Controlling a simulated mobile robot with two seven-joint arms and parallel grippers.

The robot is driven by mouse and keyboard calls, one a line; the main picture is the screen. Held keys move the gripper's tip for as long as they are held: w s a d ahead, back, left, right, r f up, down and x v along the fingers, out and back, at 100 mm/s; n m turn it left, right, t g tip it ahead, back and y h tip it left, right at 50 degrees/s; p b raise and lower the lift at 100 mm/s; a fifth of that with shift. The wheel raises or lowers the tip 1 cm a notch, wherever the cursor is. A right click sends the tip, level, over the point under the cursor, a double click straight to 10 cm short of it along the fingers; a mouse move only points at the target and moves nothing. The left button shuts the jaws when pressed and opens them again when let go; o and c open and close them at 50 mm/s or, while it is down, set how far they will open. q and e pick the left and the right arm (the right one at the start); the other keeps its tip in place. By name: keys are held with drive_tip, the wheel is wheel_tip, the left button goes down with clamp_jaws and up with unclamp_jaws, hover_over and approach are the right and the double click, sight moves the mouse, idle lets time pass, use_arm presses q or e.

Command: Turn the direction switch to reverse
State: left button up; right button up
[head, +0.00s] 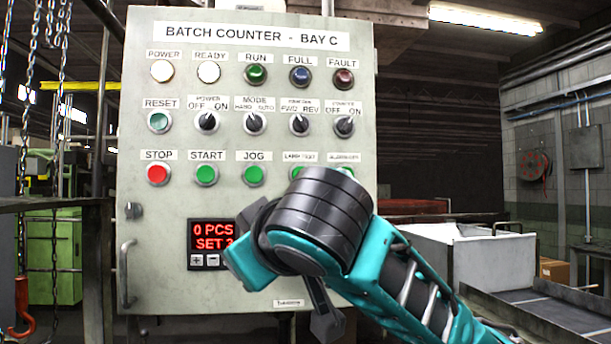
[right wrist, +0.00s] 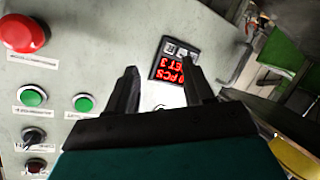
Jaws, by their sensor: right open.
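The direction switch (head: 299,124) is a black rotary knob under a small label with FWD on the left and REV on the right. It is third in the row of selector switches on the grey panel (head: 160,215). Its pointer is too small to read with certainty. My right gripper (right wrist: 160,88) is open and empty in the right wrist view, its two dark fingers spread in front of the lower panel face. In the head view its wrist stands below the switch, apart from it, and hides most of the fingers. My left gripper is not in view.
Similar knobs for mode (head: 252,123) and counter (head: 345,127) flank the switch closely. Lamps sit above; green buttons, including jog (head: 253,174), sit below. A red mushroom button (right wrist: 22,32) projects from the panel. A red display (head: 212,236) is lower left.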

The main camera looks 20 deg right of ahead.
drive_tip(key=s+d+r+m+t+h, duration=0.1)
drive_tip(key=s+d+r+t+h, duration=0.15)
drive_tip(key=r, duration=0.75)
drive_tip(key=m+h, duration=0.2)
approach(304, 126)
drive_tip(key=shift+t, duration=0.25)
drive_tip(key=p+x, duration=0.3)
drive_tip(key=x, duration=0.5)
drive_tip(key=shift+w+d+f, duration=0.15)
drive_tip(key=shift+w, duration=0.15)
drive_tip(key=shift+c, duration=0.4)
clamp_jaws()
